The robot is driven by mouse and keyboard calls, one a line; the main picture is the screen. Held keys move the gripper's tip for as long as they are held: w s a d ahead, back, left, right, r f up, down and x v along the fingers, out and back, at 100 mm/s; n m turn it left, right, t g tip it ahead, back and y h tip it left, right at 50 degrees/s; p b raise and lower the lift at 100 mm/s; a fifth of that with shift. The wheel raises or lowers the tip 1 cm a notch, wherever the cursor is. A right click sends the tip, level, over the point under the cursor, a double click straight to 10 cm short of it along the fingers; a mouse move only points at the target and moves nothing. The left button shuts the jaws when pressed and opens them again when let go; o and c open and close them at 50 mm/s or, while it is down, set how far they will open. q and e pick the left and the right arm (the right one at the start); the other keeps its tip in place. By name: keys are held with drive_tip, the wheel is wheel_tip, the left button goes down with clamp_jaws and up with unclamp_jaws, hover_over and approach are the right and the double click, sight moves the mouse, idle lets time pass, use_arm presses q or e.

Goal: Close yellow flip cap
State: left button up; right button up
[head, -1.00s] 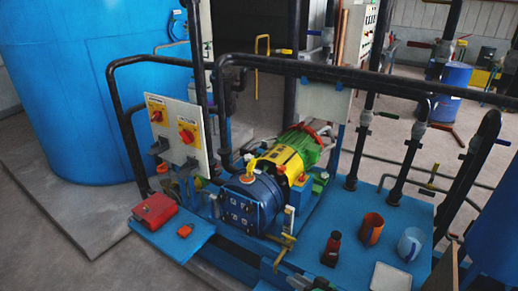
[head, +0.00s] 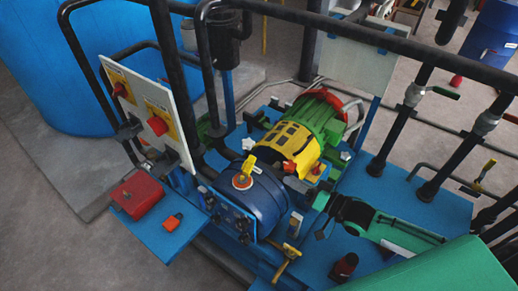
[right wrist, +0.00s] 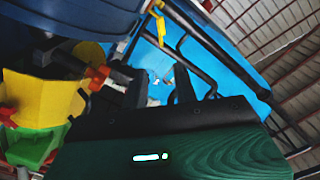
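A yellow flip cap (head: 249,166) stands raised, apparently open, beside a round orange-red fitting (head: 242,181) on top of the blue pump drum (head: 255,202). My right gripper (head: 322,217) is in the head view, to the right of the drum and apart from the cap. Its dark fingers are spread, with nothing seen between them. In the right wrist view the fingers (right wrist: 152,88) also look apart, and the drum (right wrist: 75,18) shows at the upper left. I cannot tell whether a small yellow piece there is the cap. My left gripper is not in view.
The yellow guard (head: 282,148) and green motor (head: 318,118) lie behind the drum. Black pipes cross above, and a switch panel (head: 150,115) stands at left. A red box (head: 138,192) sits on the blue ledge. A dark red bottle (head: 344,266) stands near my right arm.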

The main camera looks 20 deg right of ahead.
sight(255, 161)
drive_tip(key=p+x, duration=0.1)
drive_tip(key=x, duration=0.5)
drive_tip(key=p+x, duration=0.2)
drive_tip(key=x, duration=0.4)
drive_tip(key=shift+s+a+r, duration=0.1)
drive_tip(key=shift+a+r, duration=0.05)
drive_tip(key=shift+r, duration=0.05)
drive_tip(key=shift+w+a+f+p, duration=0.15)
drive_tip(key=shift+w+a+p, duration=0.3)
drive_tip(key=shift+w, duration=0.1)
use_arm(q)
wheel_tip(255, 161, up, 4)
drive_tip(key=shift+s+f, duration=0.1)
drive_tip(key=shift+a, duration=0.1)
use_arm(e)
clamp_jaws()
